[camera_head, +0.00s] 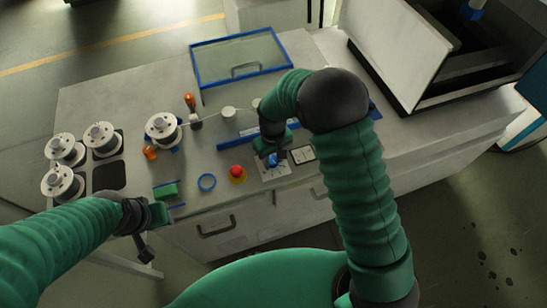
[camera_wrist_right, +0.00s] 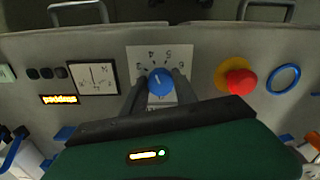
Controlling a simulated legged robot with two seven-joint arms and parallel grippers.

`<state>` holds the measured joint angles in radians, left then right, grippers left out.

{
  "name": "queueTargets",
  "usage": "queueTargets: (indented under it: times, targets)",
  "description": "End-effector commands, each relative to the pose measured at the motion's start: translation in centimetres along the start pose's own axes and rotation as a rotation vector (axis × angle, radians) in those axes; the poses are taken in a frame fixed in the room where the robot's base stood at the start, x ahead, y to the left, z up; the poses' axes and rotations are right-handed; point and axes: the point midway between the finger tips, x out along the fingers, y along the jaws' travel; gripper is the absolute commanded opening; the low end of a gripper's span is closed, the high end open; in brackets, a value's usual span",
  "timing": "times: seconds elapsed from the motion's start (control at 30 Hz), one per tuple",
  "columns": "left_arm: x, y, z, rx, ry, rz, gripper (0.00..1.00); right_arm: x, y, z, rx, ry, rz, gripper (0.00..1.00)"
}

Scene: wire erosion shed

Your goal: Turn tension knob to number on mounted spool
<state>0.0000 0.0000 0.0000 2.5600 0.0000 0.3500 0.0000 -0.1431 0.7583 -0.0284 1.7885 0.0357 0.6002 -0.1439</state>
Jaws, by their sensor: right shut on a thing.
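The blue tension knob (camera_head: 273,160) sits on a white dial plate (camera_head: 268,172) at the bench front. In the right wrist view the knob (camera_wrist_right: 160,82) lies between the two fingers of my right gripper (camera_wrist_right: 160,88), shut on it. The dial numbers around its near side, such as 4, 5 and 6, show upside down; fingers cover part of the plate. The mounted spool (camera_head: 163,128) stands left of centre with wire running right from it; its number is too small to read. My left gripper (camera_head: 146,236) hangs at the bench's front left, with its jaws unclear.
A red emergency button (camera_head: 237,171) on yellow and a blue ring (camera_head: 207,183) lie left of the knob. A square gauge (camera_wrist_right: 93,77) is beside the dial. Several spare spools (camera_head: 62,150) stand far left. A blue-framed lid (camera_head: 240,58) is behind.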

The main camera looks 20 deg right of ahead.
Motion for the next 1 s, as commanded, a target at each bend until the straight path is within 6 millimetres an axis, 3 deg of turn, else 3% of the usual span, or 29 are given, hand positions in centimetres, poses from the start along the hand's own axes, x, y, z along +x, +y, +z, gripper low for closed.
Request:
queueTargets:
  times: [0.03, 1.0]
  targets:
    - [-0.2, 0.0, 0.0, 0.000, 0.000, 0.000, 0.36, -0.4, 0.0, -0.6, 0.041, 0.018, 0.001, 0.00]
    - [-2.5, 0.0, -0.6, 0.000, 0.000, 0.000, 0.36, -0.6, 0.2, -0.7, 0.960, 0.021, -0.005, 0.00]
